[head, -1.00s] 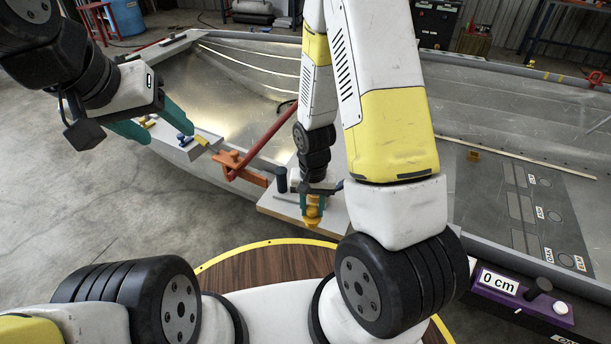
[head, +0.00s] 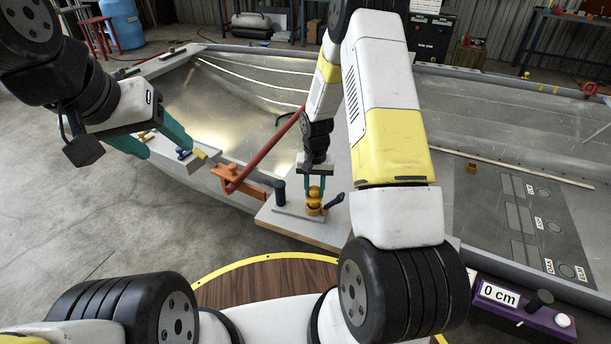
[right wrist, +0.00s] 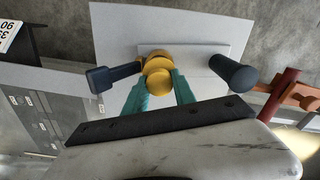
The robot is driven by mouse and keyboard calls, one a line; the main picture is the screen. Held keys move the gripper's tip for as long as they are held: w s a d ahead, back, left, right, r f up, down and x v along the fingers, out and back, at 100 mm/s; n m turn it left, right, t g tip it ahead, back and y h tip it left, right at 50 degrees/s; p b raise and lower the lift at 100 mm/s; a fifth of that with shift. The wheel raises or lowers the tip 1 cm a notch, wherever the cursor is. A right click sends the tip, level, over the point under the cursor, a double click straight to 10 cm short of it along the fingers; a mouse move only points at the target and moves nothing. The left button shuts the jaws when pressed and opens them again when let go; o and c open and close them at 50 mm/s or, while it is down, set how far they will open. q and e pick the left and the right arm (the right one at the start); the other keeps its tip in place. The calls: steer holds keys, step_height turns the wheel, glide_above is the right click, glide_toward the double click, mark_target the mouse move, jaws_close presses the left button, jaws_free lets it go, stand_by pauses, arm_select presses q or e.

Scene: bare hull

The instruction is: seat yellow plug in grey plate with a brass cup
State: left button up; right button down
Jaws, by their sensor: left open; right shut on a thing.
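The yellow plug (head: 315,191) is between the teal fingers of my right gripper (head: 315,186), which is shut on it. In the head view the plug is directly above the brass cup (head: 314,209), touching or very close; I cannot tell if it is inside. The grey plate (head: 291,212) lies under the cup on a pale board. In the right wrist view the plug (right wrist: 158,82) covers part of the cup (right wrist: 157,55), with the plate (right wrist: 205,50) behind. My left gripper (head: 173,150) is open and empty at the left, apart from the plate.
A dark upright cylinder (head: 280,190) stands left of the cup, and a dark blue handle (head: 334,201) sits at its right. An orange clamp with a red bar (head: 238,180) is farther left. A ledge with small blue and yellow items (head: 188,160) lies by my left gripper.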

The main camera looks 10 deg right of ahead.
mark_target(314, 188)
steer(key=shift+s+f, duration=0.1)
steer(key=shift+f, duration=1.2)
steer(key=shift+f, duration=0.15)
steer(key=c, duration=1)
jaws_free()
steer(key=shift+c, duration=0.2)
step_height(314, 188, up, 12)
steer(key=shift+f, duration=0.1)
steer(key=s+r+n+t, duration=0.1)
steer(key=s+r, duration=0.4)
steer(key=r, duration=0.4)
steer(key=s+a+r+n+t+y, duration=0.1)
steer(key=s+r+t, duration=0.1)
steer(key=s+r, duration=0.5)
steer(key=s+r+t, duration=0.1)
steer(key=s+r, duration=0.2)
steer(key=r, duration=0.7)
steer(key=s+a+r+n+t+y, duration=0.1)
steer(key=s+r+t, duration=0.1)
steer(key=s, duration=0.7)
steer(key=shift+s+a+r+n, duration=0.2)
steer(key=shift+s+r+n, duration=0.15)
steer(key=shift+r, duration=0.45)
